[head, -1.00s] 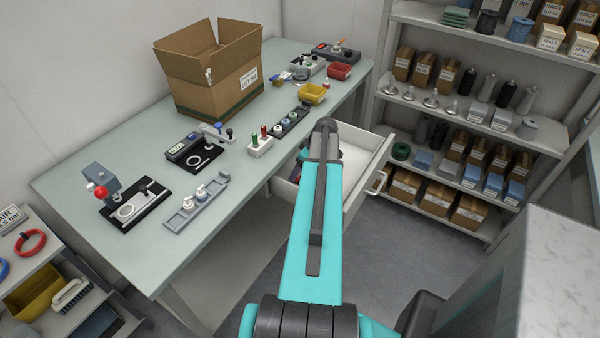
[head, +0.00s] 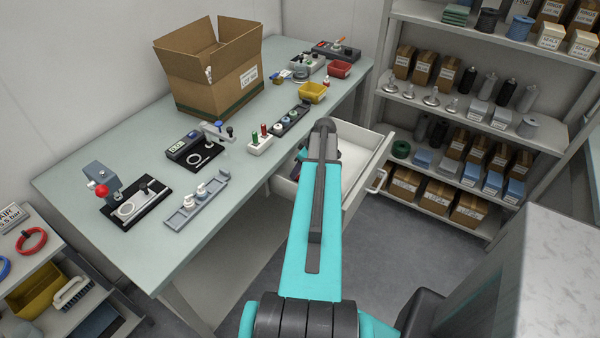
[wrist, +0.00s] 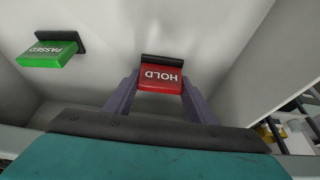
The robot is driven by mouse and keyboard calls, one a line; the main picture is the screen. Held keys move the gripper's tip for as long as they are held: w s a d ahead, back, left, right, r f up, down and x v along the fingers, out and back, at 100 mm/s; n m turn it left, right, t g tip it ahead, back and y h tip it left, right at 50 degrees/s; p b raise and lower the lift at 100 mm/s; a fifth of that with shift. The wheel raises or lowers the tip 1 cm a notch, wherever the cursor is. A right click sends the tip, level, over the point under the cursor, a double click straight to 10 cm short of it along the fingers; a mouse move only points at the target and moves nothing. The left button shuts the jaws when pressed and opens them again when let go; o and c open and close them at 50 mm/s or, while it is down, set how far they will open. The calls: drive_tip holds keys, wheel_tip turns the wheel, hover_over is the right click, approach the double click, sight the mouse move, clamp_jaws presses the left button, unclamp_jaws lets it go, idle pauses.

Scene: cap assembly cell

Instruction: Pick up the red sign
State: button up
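The red sign (wrist: 161,80), lettered HOLD, shows in the middle of the wrist view, with a black plate (wrist: 163,60) along its upper edge. The two purple-grey fingers of my gripper (wrist: 160,88) reach in on its left and right sides. Their tips lie right beside the sign's edges; I cannot tell whether they touch it. A green sign (wrist: 47,56), lettered PASSED, lies to the left, apart from the gripper.
The drawer's pale walls close in around the signs in the wrist view. The workbench (head: 105,245) beside the drawer carries an open cardboard box (head: 215,90), small fixtures and a yellow bin (head: 312,93). Shelves (head: 455,110) with boxes and spools stand at the right.

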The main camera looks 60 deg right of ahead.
drive_tip(key=shift+c, duration=0.5)
drive_tip(key=shift+r, duration=0.1)
drive_tip(key=shift+r+b, duration=0.7)
drive_tip(key=shift+r, duration=0.6)
drive_tip(key=s+b, duration=0.1)
drive_tip(key=s, duration=0.4)
drive_tip(key=s+r+b, duration=0.1)
drive_tip(key=s, duration=0.4)
drive_tip(key=s+a+r+b, duration=0.1)
drive_tip(key=s+b, duration=0.1)
drive_tip(key=s, duration=0.3)
drive_tip(key=shift+s+a, duration=0.1)
drive_tip(key=shift+s, duration=0.05)
drive_tip(key=shift+s+r, duration=0.1)
drive_tip(key=shift+s, duration=0.2)
drive_tip(key=shift+r, duration=0.1)
